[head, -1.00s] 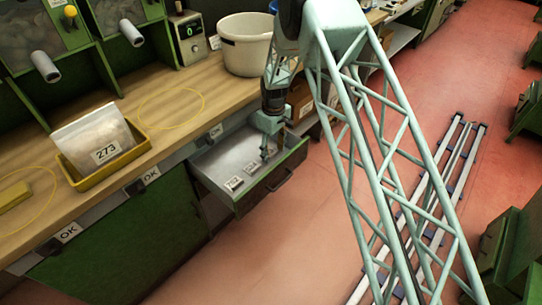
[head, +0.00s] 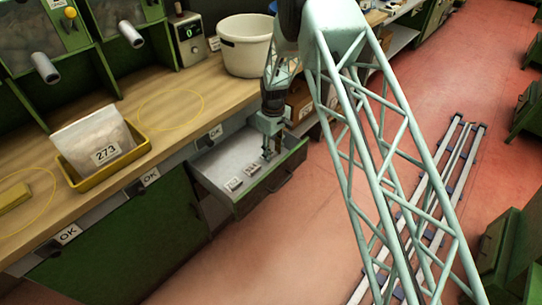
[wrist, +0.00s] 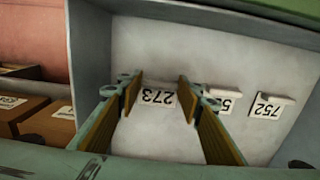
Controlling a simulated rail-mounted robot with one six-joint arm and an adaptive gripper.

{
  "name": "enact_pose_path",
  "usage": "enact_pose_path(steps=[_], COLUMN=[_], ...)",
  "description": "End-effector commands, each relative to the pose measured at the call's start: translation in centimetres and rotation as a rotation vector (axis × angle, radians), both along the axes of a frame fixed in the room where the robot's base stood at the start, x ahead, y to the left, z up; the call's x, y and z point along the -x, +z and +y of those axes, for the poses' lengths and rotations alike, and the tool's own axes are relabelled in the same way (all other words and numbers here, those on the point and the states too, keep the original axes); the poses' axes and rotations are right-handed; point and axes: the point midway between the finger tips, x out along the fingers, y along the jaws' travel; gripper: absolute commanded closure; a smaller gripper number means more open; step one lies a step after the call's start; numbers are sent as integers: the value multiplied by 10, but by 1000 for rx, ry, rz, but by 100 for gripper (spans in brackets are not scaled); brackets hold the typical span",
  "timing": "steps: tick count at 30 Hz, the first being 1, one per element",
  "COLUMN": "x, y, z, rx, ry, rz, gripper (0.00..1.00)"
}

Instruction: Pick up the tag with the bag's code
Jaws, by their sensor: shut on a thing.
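The bag (head: 92,136) in the yellow tray on the bench carries the number 273. Below the bench an open drawer (head: 218,168) holds small white tags. My gripper (head: 267,156) reaches down into the drawer. In the wrist view my gripper's fingers (wrist: 158,92) are around the tag marked 273 (wrist: 157,97), shut on it, its number upside down. Beside it to the right lie a tag partly hidden by a finger (wrist: 222,104) and a tag marked 752 (wrist: 268,106). In the head view these two tags show left of my gripper.
The drawer's walls (wrist: 90,60) rise close around my gripper. A white bucket (head: 246,52) stands on the bench near my arm. Cardboard boxes (wrist: 48,127) sit beside the drawer.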

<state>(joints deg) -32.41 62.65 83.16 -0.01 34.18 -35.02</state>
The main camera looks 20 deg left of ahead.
Motion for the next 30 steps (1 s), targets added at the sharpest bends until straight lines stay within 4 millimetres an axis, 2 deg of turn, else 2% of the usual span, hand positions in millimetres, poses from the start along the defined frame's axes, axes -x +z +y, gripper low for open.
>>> enact_pose_path(steps=[5, 11, 30], x=[0, 0, 0], y=[1, 12, 90], z=[0, 0, 0], rx=[0, -1, 0], ry=[0, 0, 0], rz=[0, 0, 0], gripper=[74, 74, 74])
